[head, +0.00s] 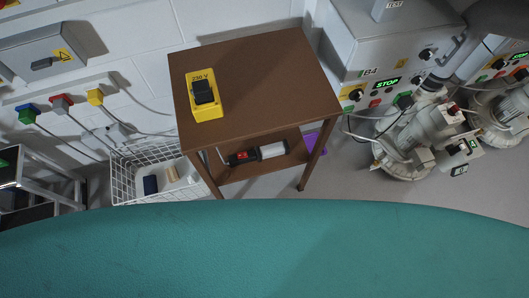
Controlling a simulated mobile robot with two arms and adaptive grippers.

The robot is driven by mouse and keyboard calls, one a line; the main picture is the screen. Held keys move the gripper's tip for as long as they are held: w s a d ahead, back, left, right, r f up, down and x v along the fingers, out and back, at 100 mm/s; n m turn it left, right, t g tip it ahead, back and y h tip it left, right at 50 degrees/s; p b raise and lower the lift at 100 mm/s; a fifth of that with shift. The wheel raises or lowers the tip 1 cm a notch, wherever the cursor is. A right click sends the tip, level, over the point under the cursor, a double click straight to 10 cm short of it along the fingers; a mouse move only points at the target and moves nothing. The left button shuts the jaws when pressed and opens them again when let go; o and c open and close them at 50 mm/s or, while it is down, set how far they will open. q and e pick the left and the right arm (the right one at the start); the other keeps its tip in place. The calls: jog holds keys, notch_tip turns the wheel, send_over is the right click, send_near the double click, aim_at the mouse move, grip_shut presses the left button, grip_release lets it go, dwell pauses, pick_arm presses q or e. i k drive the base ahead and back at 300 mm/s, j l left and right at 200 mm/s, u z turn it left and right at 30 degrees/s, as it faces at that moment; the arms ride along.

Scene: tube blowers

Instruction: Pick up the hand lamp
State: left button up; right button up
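The hand lamp (258,153) lies on the lower shelf of the brown wooden table. It has a black and red handle part at its left and a pale, whitish cylinder with a dark end at its right. The table top above it hides none of its main length. Neither of my grippers is in view.
A yellow box marked 230 V (204,95) stands on the brown table top (270,85). A white wire basket (124,180) is left of the table, and a metal step ladder (40,182) farther left. Blower machines (408,145) stand right. Cables hang along the wall.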

aim_at(276, 149)
jog(key=k+j+u, duration=0.1)
jog(key=j, duration=0.25)
jog(key=k+j+u, duration=0.15)
jog(key=k+j, duration=0.15)
jog(key=k+j+u, duration=0.1)
jog(key=j, duration=0.35)
jog(key=k, duration=0.1)
